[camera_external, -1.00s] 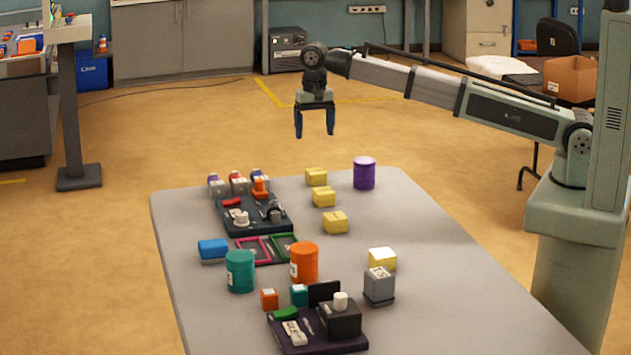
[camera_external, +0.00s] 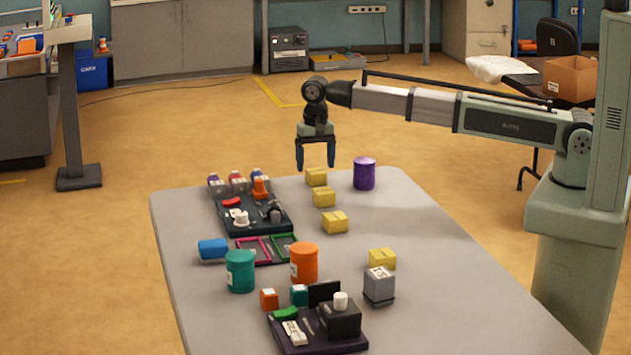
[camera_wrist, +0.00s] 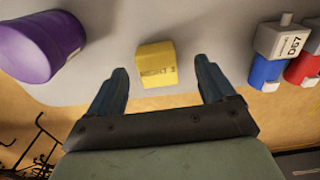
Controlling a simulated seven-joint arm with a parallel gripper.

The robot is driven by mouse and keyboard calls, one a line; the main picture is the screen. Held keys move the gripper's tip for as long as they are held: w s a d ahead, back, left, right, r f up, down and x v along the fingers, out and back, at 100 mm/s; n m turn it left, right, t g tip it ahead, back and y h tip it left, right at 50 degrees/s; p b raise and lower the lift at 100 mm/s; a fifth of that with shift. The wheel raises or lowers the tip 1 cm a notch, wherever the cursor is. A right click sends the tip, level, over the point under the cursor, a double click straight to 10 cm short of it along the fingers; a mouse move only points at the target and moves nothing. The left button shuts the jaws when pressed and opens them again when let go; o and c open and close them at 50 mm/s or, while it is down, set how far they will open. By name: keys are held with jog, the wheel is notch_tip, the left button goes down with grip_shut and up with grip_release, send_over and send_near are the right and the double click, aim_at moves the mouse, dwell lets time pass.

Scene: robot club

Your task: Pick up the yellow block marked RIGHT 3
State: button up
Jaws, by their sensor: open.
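Several yellow blocks stand on the grey table. The farthest yellow block (camera_external: 316,177) is at the table's far end, and two others (camera_external: 324,196) (camera_external: 335,222) are in a line nearer the camera. One more (camera_external: 382,258) stands farther forward. In the wrist view a yellow block (camera_wrist: 157,62) shows between the two fingers, with dark lettering that seems to end in 3. My gripper (camera_external: 315,167) is open and empty, pointing down just above the farthest block. The markings are too small to read in the external view.
A purple can (camera_external: 364,173) stands right of the farthest block and shows at upper left in the wrist view (camera_wrist: 40,42). Small labelled bottles (camera_external: 238,184) and a dark tray (camera_external: 258,222) are to the left. The table's right side is mostly clear.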

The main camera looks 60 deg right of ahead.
aim_at(317, 172)
jog(key=f, duration=0.4)
jog(key=shift+s+d, duration=0.15)
jog(key=shift+d, duration=0.05)
jog(key=c, duration=1.1)
